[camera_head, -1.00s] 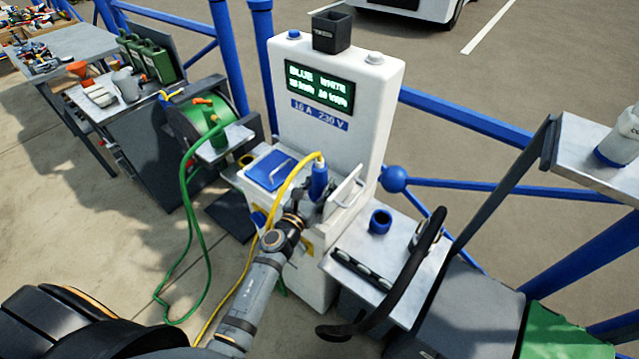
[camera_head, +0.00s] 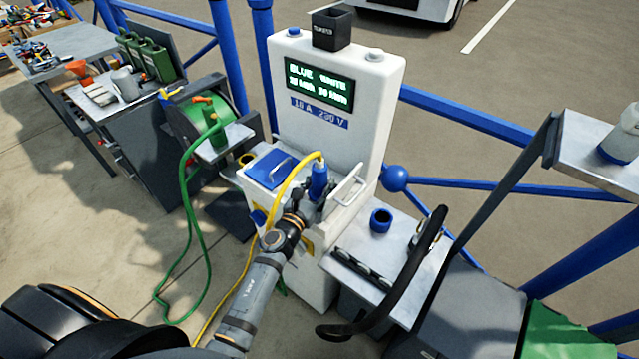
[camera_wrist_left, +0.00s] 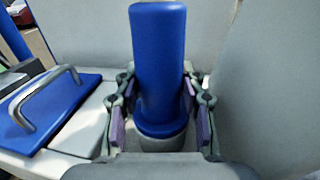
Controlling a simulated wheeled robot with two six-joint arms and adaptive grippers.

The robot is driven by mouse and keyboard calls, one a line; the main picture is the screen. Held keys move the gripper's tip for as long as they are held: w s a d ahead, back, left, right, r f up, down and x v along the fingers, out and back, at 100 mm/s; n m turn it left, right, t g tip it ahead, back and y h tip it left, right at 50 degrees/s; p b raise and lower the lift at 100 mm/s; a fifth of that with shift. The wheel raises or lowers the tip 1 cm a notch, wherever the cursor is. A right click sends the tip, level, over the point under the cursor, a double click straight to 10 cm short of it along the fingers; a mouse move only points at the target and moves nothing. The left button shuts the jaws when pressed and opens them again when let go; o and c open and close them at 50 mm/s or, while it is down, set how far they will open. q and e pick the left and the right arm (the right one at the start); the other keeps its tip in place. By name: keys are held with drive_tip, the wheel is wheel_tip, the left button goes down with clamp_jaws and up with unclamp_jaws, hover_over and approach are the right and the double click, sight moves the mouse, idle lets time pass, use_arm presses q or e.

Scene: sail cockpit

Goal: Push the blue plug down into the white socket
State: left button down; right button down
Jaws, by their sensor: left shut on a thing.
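The blue plug (camera_head: 319,179) stands upright at the white power pedestal (camera_head: 335,120), with a yellow cable (camera_head: 284,190) leaving its top. It also shows in the left wrist view (camera_wrist_left: 158,65), between the fingers. My left gripper (camera_head: 312,201) is shut on the plug, its purple pads low on both sides of it. Below the plug a round grey-white collar, apparently the socket (camera_wrist_left: 162,143), shows in the left wrist view. How deep the plug sits in it cannot be told. My right gripper is not in view.
A blue socket lid with a metal handle (camera_head: 270,169) is closed left of the plug. A raised white lid with a handle (camera_head: 346,190) stands right of it. A metal shelf (camera_head: 405,238) holds a blue ring (camera_head: 381,220). A green hose (camera_head: 188,240) hangs at left.

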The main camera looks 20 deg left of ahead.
sight(316, 191)
use_arm(q)
drive_tip(key=shift+f, duration=0.15)
drive_tip(key=c, duration=1.1)
unclamp_jaws()
drive_tip(key=shift+f, duration=0.1)
drive_tip(key=shift+s+a+b, duration=0.25)
drive_tip(key=shift+s+b, duration=0.05)
drive_tip(key=shift+s, duration=0.95)
drive_tip(key=shift+s+a+b, duration=0.2)
drive_tip(key=shift+s+b, duration=0.1)
drive_tip(key=shift+s, duration=0.95)
drive_tip(key=s, duration=0.2)
drive_tip(key=s+b, duration=0.1)
drive_tip(key=shift+s+a, duration=0.1)
drive_tip(key=shift+a, duration=0.15)
drive_tip(key=s, duration=0.1)
drive_tip(key=b, duration=0.1)
drive_tip(key=s, duration=0.1)
drive_tip(key=shift+s+a, duration=0.25)
drive_tip(key=shift+s, duration=0.1)
